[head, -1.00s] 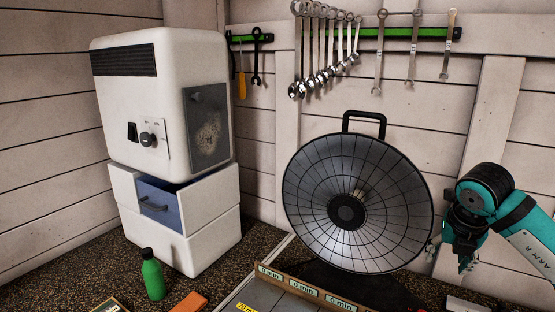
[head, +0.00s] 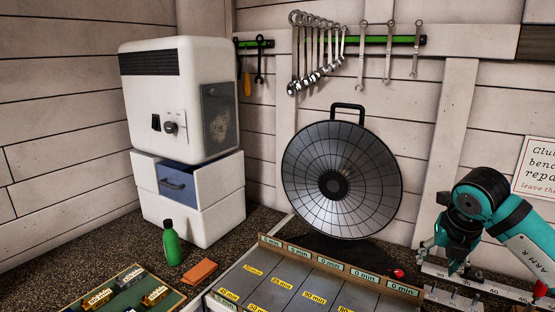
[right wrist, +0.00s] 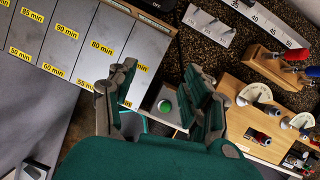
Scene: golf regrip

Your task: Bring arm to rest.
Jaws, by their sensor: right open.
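My right arm comes in from the right in the head view, in teal and black. Its gripper (head: 444,257) is above the worktop, to the right of the large round dish-like panel (head: 335,185). In the right wrist view the fingers of the gripper (right wrist: 163,98) are spread apart with nothing between them. A round green button (right wrist: 167,106) on a grey plate shows below, in the gap between the fingers. My left gripper is not in view.
A grey board with minute labels (head: 287,278) lies in front of the panel. A white cabinet (head: 190,200) is behind. In the wrist view, a wooden board (right wrist: 245,120) holds white gauges, near red-handled tools (right wrist: 290,55).

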